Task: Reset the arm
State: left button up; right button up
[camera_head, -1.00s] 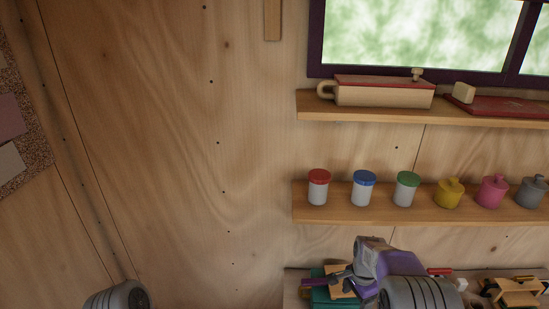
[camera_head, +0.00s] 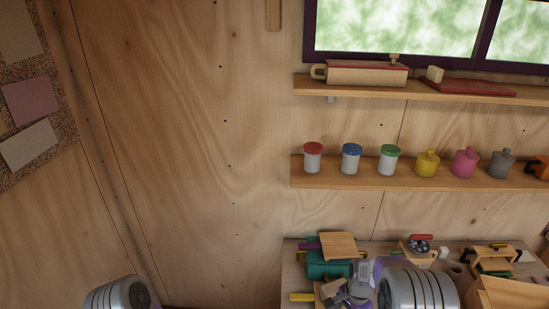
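My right arm shows as a grey ribbed link at the lower right, above the bench. Its purple and grey gripper (camera_head: 347,292) points to the left over the near part of the bench. The fingers are small and partly hidden, so I cannot tell whether they are open or shut. No held object can be made out. My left arm shows only as a grey rounded link at the bottom left edge. The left gripper is out of view.
The bench (camera_head: 291,260) carries a teal-green item (camera_head: 322,268), a wooden board (camera_head: 340,245) and a wooden piece (camera_head: 490,257). Above, a shelf (camera_head: 330,175) holds several jars; a higher shelf (camera_head: 440,93) holds a red-topped box (camera_head: 367,73). A pinboard (camera_head: 55,110) hangs left. The middle wall is bare.

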jog(key=s+a+f+n+y, duration=0.2)
jog(key=s+a+f+n, duration=0.4)
jog(key=s, duration=0.5)
jog(key=s+a+f+n+y, duration=0.2)
jog(key=s+a+f+n, duration=0.1)
jog(key=s+a+f, duration=0.6)
pick_arm(q)
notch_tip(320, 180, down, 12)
jog(key=b, duration=1.2)
pick_arm(e)
notch_tip(320, 180, down, 11)
jog(key=d, duration=0.2)
jog(key=shift+s+d+t, duration=0.2)
jog(key=shift+t, duration=0.2)
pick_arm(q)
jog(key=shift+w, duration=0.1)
